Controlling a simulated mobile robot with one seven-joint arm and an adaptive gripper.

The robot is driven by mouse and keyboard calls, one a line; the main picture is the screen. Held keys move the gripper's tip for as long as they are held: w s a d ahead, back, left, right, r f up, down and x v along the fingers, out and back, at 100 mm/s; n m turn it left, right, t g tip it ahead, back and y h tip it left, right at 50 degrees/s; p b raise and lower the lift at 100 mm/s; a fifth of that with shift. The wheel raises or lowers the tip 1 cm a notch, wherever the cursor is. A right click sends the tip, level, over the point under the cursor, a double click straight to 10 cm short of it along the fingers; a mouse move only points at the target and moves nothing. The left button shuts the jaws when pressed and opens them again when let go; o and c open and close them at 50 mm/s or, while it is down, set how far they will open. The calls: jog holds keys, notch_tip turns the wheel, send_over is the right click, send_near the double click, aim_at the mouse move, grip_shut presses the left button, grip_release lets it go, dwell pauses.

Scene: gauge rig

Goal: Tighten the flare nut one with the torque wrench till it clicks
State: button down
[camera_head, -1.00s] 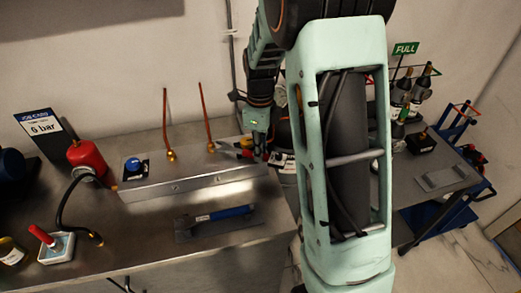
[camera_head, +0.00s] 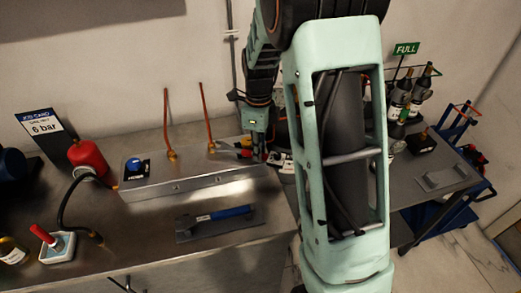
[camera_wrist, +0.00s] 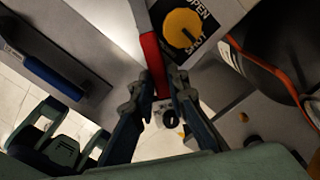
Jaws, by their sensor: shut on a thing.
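My gripper (camera_wrist: 163,98) is shut on a red-handled tool (camera_wrist: 153,62), which I take to be the torque wrench. In the wrist view its grey shaft (camera_wrist: 139,14) runs out of the top edge. In the head view my gripper (camera_head: 257,155) is at the right end of the grey metal rig (camera_head: 190,182). Two brass flare nuts, a left one (camera_head: 171,156) and a right one (camera_head: 211,149), sit at the feet of upright copper pipes. The tool reaches left toward the right nut; I cannot tell whether it is seated there. No nut number is readable.
A yellow knob (camera_wrist: 183,28) marked OPEN and SHUT is close beside the tool. A blue-handled tool (camera_head: 232,212) lies on a grey plate in front of the rig. A blue knob (camera_head: 134,164), a red bottle (camera_head: 88,157) and a "6 bar" card (camera_head: 42,127) are at left.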

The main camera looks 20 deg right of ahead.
jog(key=shift+w+a, duration=0.45)
jog(key=shift+a, duration=0.25)
dwell(0.3)
jog(key=c, duration=2.4)
grip_release()
grip_shut()
jog(key=shift+s+a+m+p, duration=0.4)
jog(key=shift+s+a+m, duration=0.6)
jog(key=shift+s+m, duration=0.25)
